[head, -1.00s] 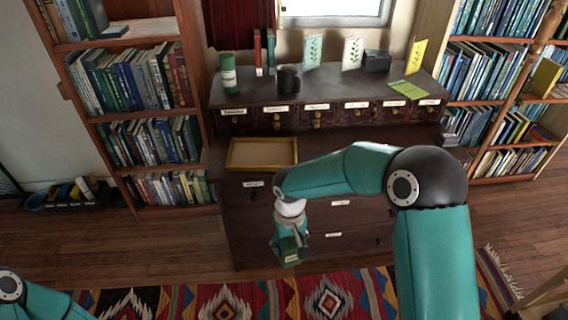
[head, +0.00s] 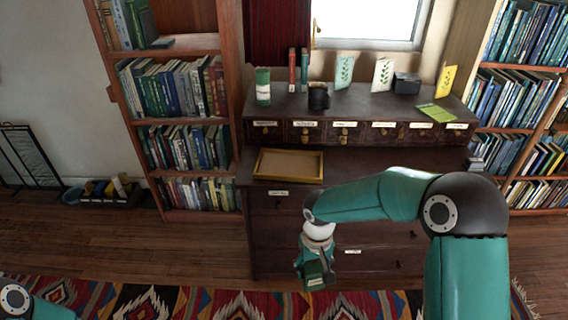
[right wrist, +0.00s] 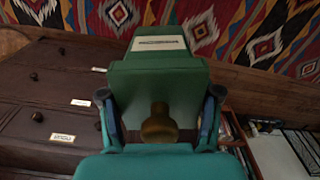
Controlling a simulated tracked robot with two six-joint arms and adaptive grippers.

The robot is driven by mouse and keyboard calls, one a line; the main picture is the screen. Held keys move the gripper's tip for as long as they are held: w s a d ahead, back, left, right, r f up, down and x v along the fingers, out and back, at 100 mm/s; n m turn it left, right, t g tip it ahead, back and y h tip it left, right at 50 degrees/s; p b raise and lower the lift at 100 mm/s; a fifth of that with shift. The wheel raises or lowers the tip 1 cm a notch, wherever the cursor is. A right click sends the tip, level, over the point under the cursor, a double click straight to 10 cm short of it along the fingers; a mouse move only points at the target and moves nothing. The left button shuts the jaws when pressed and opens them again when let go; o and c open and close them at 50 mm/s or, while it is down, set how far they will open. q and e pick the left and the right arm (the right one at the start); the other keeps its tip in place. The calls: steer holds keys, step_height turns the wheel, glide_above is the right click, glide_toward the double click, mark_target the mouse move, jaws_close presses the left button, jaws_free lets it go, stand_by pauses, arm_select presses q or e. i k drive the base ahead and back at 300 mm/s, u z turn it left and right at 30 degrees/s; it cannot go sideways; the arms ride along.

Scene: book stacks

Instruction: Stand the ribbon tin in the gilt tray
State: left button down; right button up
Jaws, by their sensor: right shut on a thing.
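My right gripper (head: 314,268) is shut on a green box-shaped tin with a pale label, which I take as the ribbon tin (head: 319,281). It hangs in front of the dark drawer cabinet, above the rug. In the right wrist view the tin (right wrist: 165,82) sits between the two dark fingers (right wrist: 160,112), with a brass knob on its near side. The gilt tray (head: 289,181) lies on the cabinet's lower ledge, beyond and left of the gripper, and looks empty. Only a piece of my left arm shows, at the lower left; its gripper is out of view.
Bookcases flank the cabinet. The ledge right of the tray is partly hidden by my arm.

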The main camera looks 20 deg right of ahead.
mark_target(289, 169)
steer(key=i, duration=0.85)
steer(key=z, duration=0.05)
